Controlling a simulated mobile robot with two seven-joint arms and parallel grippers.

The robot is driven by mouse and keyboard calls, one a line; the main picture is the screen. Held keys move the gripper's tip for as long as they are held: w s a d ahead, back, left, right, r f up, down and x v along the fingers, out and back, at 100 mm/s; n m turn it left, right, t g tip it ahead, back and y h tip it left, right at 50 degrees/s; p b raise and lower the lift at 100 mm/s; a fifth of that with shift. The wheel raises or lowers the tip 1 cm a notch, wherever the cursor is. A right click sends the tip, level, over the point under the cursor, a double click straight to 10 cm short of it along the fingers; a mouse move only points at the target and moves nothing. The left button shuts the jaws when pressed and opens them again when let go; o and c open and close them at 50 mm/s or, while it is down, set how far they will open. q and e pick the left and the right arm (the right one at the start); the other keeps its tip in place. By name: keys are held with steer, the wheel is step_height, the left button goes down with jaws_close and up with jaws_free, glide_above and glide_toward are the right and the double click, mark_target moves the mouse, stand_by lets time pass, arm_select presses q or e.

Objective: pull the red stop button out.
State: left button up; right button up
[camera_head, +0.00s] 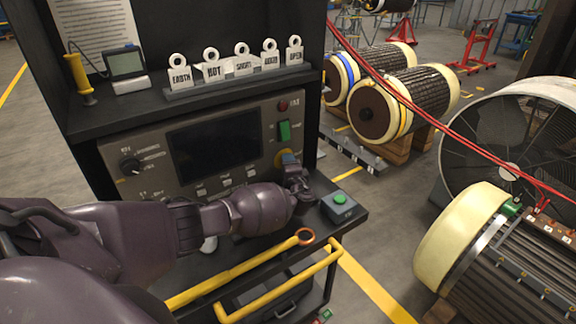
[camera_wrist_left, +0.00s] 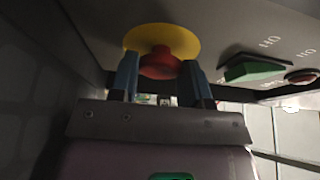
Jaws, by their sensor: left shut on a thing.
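The red stop button (camera_wrist_left: 160,62) sits on a round yellow plate (camera_wrist_left: 185,38) on the panel in the left wrist view. My left gripper (camera_wrist_left: 160,78) has one blue-grey finger on each side of the button and is shut on it. In the head view the left gripper (camera_head: 291,170) reaches the lower right of the control panel (camera_head: 128,148). My right gripper is not in view.
A green switch (camera_head: 284,131) and a red lamp (camera_head: 283,105) are above the button. A box with a green button (camera_head: 339,204) stands on the shelf to the right. Yellow rails (camera_head: 240,272) run below my arm. Labelled tags (camera_head: 242,64) stand above the panel.

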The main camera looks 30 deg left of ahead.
arm_select(q)
jaws_close()
steer(key=shift+s+d, duration=0.2)
steer(key=shift+d, duration=0.35)
steer(key=o, duration=1.1)
jaws_free()
steer(key=shift+o, duration=0.2)
steer(key=shift+s+d, duration=0.1)
steer(key=v, duration=1)
steer(key=shift+s+d+p, duration=0.2)
steer(key=shift+p, duration=0.15)
